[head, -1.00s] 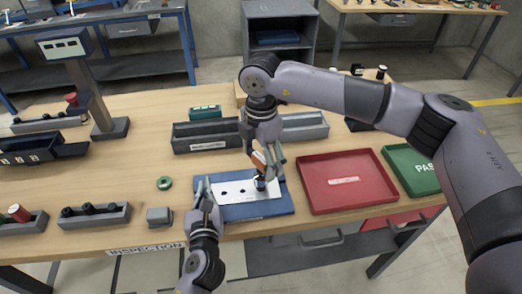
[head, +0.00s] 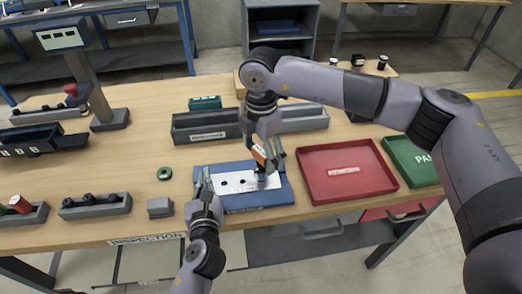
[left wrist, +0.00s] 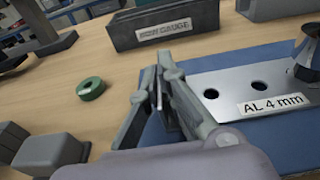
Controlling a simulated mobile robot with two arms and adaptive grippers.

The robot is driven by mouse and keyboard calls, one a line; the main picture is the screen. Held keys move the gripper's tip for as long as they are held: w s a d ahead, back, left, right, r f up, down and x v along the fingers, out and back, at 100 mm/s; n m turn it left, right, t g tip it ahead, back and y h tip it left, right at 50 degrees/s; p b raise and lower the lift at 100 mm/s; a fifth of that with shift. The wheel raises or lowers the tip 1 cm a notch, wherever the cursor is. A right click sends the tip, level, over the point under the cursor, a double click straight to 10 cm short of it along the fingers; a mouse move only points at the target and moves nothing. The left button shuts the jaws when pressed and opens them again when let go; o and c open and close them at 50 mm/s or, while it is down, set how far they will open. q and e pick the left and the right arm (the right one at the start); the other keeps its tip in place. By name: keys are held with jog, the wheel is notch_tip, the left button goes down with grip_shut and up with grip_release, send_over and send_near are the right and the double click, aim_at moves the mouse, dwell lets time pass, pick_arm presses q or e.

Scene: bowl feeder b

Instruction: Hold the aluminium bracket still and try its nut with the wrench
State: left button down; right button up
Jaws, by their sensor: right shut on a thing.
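The aluminium bracket (head: 232,187) is a pale plate with dark holes, lying on a blue base (head: 250,204). In the left wrist view its plate (left wrist: 226,82) is marked "AL 4 mm". My left gripper (head: 205,181) is at the bracket's left end, its fingers a little apart; in the left wrist view the fingers (left wrist: 160,88) stand beside the plate's edge. My right gripper (head: 270,158) is shut on the wrench (head: 259,156), which has an orange part, above the bracket's right part. A metal end (left wrist: 308,60) stands on the plate there. The nut is hidden.
A red tray (head: 385,183) and a green tray (head: 402,155) stand to the right. A grey gauge bin (head: 198,137) is behind the bracket. A green ring (head: 165,173) and a grey block (head: 160,208) lie to the left.

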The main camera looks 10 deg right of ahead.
jog(key=shift+f, duration=1)
dwell(0.8)
jog(key=shift+m, duration=1.2)
jog(key=shift+m, duration=1.1)
jog(key=shift+m, duration=1.2)
